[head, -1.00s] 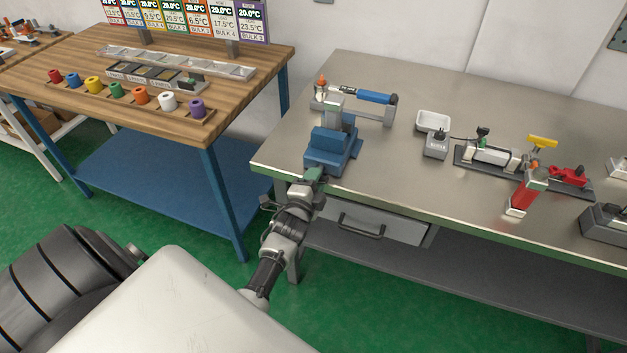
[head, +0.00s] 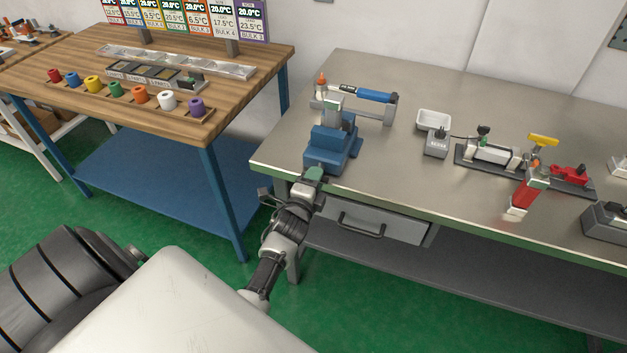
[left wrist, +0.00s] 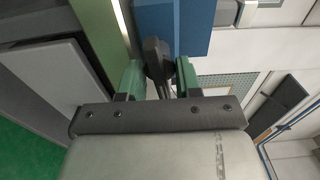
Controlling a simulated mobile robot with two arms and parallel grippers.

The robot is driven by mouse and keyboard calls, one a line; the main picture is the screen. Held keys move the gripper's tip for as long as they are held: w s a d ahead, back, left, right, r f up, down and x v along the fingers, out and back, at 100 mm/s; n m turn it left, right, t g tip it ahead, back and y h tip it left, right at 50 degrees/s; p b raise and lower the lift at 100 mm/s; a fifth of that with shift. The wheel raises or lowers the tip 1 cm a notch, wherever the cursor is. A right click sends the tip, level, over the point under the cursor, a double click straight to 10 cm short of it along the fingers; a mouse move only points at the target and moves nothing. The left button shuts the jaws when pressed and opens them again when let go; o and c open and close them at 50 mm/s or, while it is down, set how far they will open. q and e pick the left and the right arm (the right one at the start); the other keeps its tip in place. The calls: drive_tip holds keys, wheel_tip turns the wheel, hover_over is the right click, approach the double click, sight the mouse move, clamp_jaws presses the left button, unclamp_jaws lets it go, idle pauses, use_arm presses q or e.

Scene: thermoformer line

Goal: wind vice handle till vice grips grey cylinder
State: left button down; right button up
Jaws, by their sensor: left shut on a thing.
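The blue vice (head: 328,148) stands at the left front corner of the steel bench, and its blue body also shows at the top of the left wrist view (left wrist: 190,28). The dark vice handle (left wrist: 153,52) sticks out toward me from the vice. My left gripper (left wrist: 158,80) has its green fingers on either side of the handle and is shut on it. In the head view my left gripper (head: 313,176) is at the vice's front, at the bench edge, and hides the handle. I cannot clearly make out the grey cylinder or its contact with the jaws. My right gripper is not in view.
Behind the vice stands a grey frame with a blue-handled tool (head: 374,96). A white tray (head: 433,121) and a clamp fixture (head: 492,155) are further right. A drawer (head: 375,222) hangs under the bench. A wooden table (head: 190,70) stands to the left.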

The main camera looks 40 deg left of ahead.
use_arm(q)
drive_tip(key=shift+s+a, duration=0.1)
drive_tip(key=shift+a, duration=0.15)
drive_tip(key=shift+f+m+b, duration=0.2)
drive_tip(key=shift+m+b, duration=0.2)
drive_tip(key=shift+m, duration=0.5)
drive_tip(key=shift+r+m, duration=0.1)
drive_tip(key=shift+m, duration=0.4)
drive_tip(key=shift+m+b, duration=0.35)
drive_tip(key=shift+m, duration=1.05)
drive_tip(key=shift+b, duration=0.3)
